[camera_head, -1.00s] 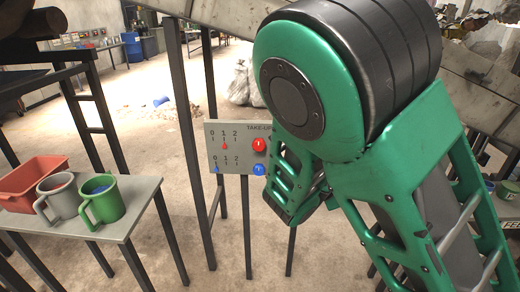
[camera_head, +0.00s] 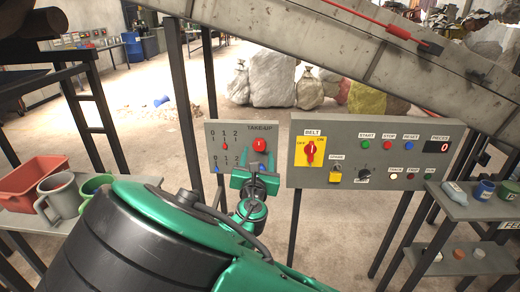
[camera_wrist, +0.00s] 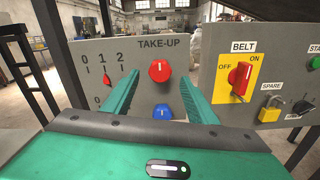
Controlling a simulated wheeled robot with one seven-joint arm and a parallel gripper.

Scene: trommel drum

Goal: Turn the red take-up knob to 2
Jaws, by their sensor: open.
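The grey TAKE-UP panel (camera_head: 213,128) carries a red knob (camera_head: 260,145) on its upper right, with a white mark near the top. The knob shows clear in the wrist view (camera_wrist: 160,71). The red pointer (camera_wrist: 106,77) on the upper 0-1-2 scale stands under 1. A blue knob (camera_wrist: 162,113) sits below the red one; the blue pointer (camera_head: 215,169) is near 0. My gripper (camera_head: 256,168) is open in front of the panel. Its green fingers (camera_wrist: 165,75) frame both knobs in the wrist view, with nothing between them. Contact with the red knob is not visible.
A BELT panel (camera_head: 350,130) with a red switch (camera_head: 310,152) stands close on the right. A side table at left holds a red bin (camera_head: 33,182) and mugs (camera_head: 58,194). A conveyor beam (camera_head: 370,50) slopes overhead. A shelf (camera_head: 470,210) stands at right.

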